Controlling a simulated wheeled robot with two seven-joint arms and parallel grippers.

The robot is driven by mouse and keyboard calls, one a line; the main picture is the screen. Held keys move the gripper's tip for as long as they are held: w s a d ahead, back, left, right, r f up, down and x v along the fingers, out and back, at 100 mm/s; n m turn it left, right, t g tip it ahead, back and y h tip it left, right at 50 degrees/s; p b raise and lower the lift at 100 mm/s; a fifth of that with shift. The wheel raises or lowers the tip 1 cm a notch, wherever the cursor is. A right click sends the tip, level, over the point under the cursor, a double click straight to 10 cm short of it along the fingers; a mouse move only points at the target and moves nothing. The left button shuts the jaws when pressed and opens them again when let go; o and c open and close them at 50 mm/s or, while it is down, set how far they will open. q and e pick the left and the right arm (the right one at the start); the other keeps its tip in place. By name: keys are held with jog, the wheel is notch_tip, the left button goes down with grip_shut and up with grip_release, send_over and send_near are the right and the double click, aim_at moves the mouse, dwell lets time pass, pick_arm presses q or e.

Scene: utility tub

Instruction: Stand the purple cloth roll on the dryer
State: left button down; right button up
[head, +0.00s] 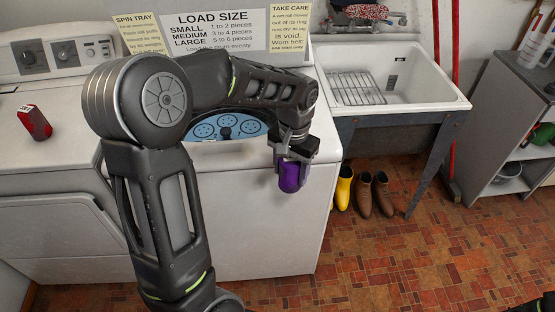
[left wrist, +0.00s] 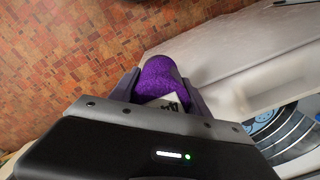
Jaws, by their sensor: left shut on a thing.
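The purple cloth roll (head: 290,177) is held in my left gripper (head: 291,163), which is shut on it. The roll hangs roughly upright just in front of the right white machine, above the floor. In the left wrist view the fuzzy purple roll (left wrist: 162,80) sits between the fingers, with a white label near the palm. The left white machine (head: 60,155), with knobs on its back panel, looks like the dryer.
A grey shelf (head: 500,120) is far right. The left machine's top has free room.

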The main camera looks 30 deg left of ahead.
pick_arm(q)
jog(key=w+d+f+b, duration=0.1)
jog(key=d+f+b, duration=0.1)
jog(key=d+f, duration=0.3)
jog(key=w+d+f+b, duration=0.1)
jog(key=d+f, duration=0.4)
jog(key=f, duration=0.9)
jog(key=shift+w+b, duration=0.25)
jog(key=shift+b, duration=0.2)
